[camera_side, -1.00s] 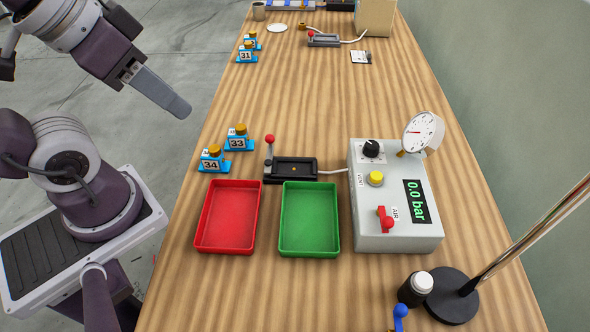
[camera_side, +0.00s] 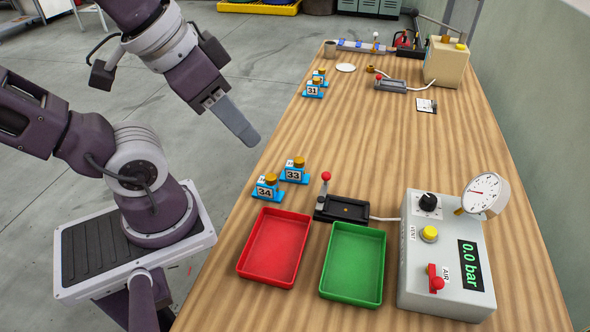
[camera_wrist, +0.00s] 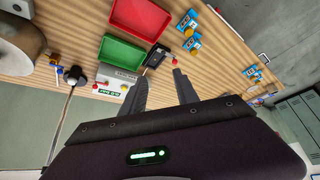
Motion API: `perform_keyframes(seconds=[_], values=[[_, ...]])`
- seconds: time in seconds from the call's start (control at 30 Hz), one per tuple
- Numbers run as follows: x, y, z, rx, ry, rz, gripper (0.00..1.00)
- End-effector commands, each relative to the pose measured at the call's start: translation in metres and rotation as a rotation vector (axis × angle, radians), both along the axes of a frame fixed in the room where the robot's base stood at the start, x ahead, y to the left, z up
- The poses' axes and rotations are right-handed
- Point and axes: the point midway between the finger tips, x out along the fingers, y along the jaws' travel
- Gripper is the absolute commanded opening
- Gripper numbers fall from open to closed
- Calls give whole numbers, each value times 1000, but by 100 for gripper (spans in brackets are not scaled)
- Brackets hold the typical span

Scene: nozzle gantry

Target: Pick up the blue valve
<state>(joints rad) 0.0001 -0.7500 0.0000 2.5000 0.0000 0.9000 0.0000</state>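A small blue lever-like piece (camera_wrist: 56,71) lies on the bench at the left of the wrist view, close to the dark lamp base. It is too small there to make out its shape, and the present side view does not take it in. My gripper (camera_wrist: 161,76) has its two fingers apart with nothing between them. In the side view my gripper (camera_side: 249,138) hangs in the air left of the bench, above and behind the numbered blue blocks. The side view shows only one finger clearly. The gripper is well away from the blue piece.
Blue blocks with brass caps, numbered 34 (camera_side: 266,189) and 33 (camera_side: 294,173), stand behind the red tray (camera_side: 241,265). The empty green tray (camera_side: 352,262) sits beside it. A grey pressure box (camera_side: 440,262) with gauge stands right. A block 31 (camera_side: 313,90) is farther back.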

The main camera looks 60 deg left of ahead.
Motion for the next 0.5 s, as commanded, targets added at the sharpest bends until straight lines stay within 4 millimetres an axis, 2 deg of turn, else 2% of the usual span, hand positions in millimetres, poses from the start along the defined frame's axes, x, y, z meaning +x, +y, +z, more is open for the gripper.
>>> perform_keyframes(seconds=[0.07,0.13,0.17,0.43,0.5], values=[[0,0,0,0,0,0,40],[0,0,0,0,0,0,54],[0,0,0,0,0,0,56],[1,0,0,-3,2,6,56],[9,1,-1,-46,26,77,56]])
